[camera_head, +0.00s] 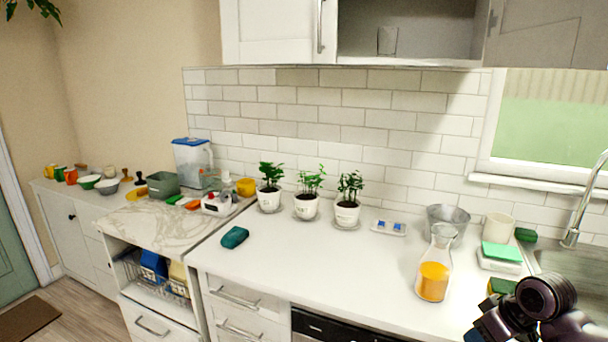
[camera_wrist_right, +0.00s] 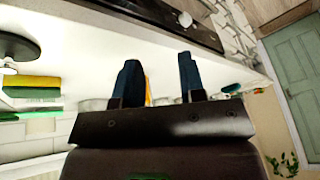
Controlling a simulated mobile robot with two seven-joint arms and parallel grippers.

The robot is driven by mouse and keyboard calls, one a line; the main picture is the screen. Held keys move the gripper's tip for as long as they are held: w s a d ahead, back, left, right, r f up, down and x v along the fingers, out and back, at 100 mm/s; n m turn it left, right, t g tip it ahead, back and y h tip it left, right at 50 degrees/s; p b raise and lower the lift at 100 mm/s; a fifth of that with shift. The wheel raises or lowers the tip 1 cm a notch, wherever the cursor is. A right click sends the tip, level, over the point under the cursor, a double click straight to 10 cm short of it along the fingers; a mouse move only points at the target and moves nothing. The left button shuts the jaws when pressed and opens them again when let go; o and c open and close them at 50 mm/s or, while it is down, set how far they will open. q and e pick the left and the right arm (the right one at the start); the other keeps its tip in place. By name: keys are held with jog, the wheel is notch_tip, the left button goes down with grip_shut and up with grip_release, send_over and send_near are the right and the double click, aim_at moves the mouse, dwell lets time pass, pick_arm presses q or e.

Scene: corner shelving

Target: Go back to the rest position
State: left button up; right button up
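An orange sliver, likely the glass carafe of orange juice (camera_head: 433,281), shows behind the fingers. In the head view the carafe stands upright on the counter to the left of my right arm. My left gripper is not in view.
The white counter (camera_head: 330,258) is clear at its middle front. Potted plants (camera_head: 347,214), a metal bucket (camera_head: 447,219), a teal cloth-like item (camera_head: 235,237) and green and yellow sponges (camera_head: 501,286) stand or lie on it. The sink faucet (camera_head: 582,205) rises at the right.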

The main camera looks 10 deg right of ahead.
jog(key=s+a+f+h, duration=0.1)
jog(key=s+a+f, duration=0.7)
jog(key=s+a, duration=0.15)
jog(key=s+a+m+h, duration=0.2)
jog(key=s+a, duration=0.5)
jog(key=s, duration=0.3)
jog(key=w+f+t, duration=0.7)
jog(key=f, duration=0.3)
jog(key=shift+w+f+n+t+y, duration=0.25)
jog(key=shift+n+t+y, duration=0.05)
jog(key=shift+n, duration=0.1)
